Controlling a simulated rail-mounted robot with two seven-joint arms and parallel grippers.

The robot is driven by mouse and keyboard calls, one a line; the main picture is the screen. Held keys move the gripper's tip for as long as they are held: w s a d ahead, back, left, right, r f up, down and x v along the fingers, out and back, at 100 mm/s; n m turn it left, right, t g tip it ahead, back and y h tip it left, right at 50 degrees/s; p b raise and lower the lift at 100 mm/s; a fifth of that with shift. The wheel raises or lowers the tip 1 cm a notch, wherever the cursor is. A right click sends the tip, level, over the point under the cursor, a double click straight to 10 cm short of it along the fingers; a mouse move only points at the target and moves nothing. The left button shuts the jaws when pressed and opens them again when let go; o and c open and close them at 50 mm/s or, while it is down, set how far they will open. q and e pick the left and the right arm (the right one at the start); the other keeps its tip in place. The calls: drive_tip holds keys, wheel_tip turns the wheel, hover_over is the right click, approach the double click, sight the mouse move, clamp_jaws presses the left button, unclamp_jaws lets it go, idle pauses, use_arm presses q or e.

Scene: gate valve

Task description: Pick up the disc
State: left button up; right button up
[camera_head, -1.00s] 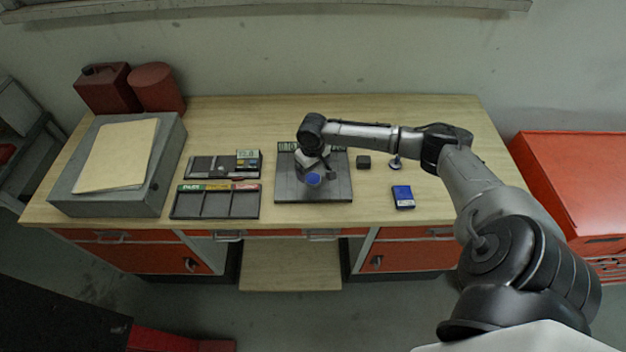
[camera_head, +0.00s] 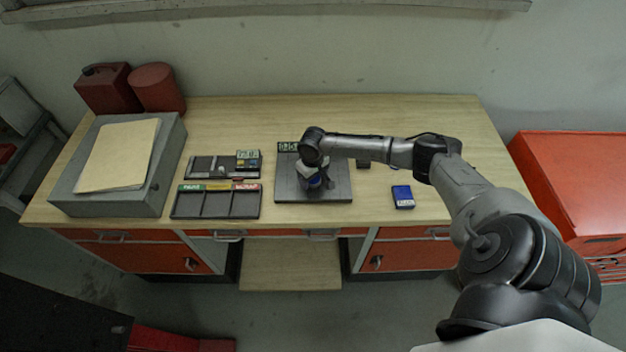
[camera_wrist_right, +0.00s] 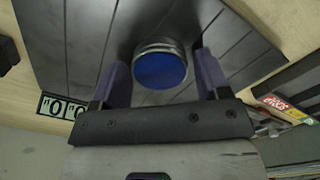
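The disc, a round metal piece with a blue face (camera_wrist_right: 160,68), appears to rest on the dark grooved plate (camera_wrist_right: 85,30) in the right wrist view. In the head view its blue (camera_head: 314,184) shows just below my right gripper, on the dark plate (camera_head: 338,190). My right gripper (camera_wrist_right: 163,72) is open, with one finger on each side of the disc. Gaps show between the fingers and the disc. In the head view the right gripper (camera_head: 312,178) is small and partly hidden by its own wrist. My left gripper is in neither view.
A dark compartment tray (camera_head: 216,214) with coloured labels lies left of the plate, and another tray with a small display (camera_head: 247,156) lies behind it. A blue box-like device (camera_head: 403,197) lies right of the plate. The table's front right is clear.

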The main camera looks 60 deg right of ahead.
drive_tip(key=c, duration=0.9)
drive_tip(key=shift+o, duration=0.2)
drive_tip(key=shift+r, duration=0.1)
